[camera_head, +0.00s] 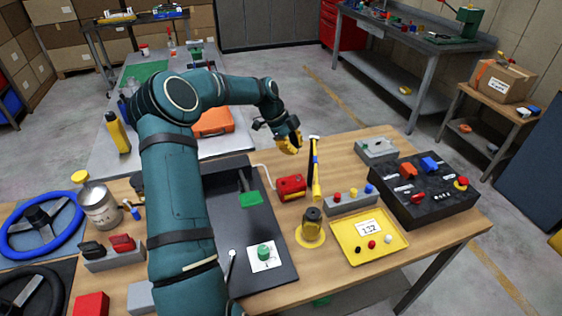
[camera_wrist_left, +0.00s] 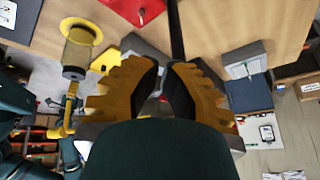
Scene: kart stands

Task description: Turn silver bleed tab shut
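My left gripper (camera_head: 289,140) has yellow fingers and hangs above the far edge of the wooden table. In the left wrist view its fingertips (camera_wrist_left: 164,70) stand a narrow gap apart, with no clear sign of a held object. A dark bar shows beyond the tips. A grey block (camera_wrist_left: 243,60) with a thin silver tab (camera_wrist_left: 250,69) is right of the fingers and apart from them. A small grey box (camera_head: 376,149) stands right of the gripper in the head view; its silver tab is too small to tell there. My right gripper is not in view.
A black control panel (camera_head: 424,191), a yellow tray (camera_head: 350,250) and a jar on a yellow disc (camera_head: 310,240) crowd the table.

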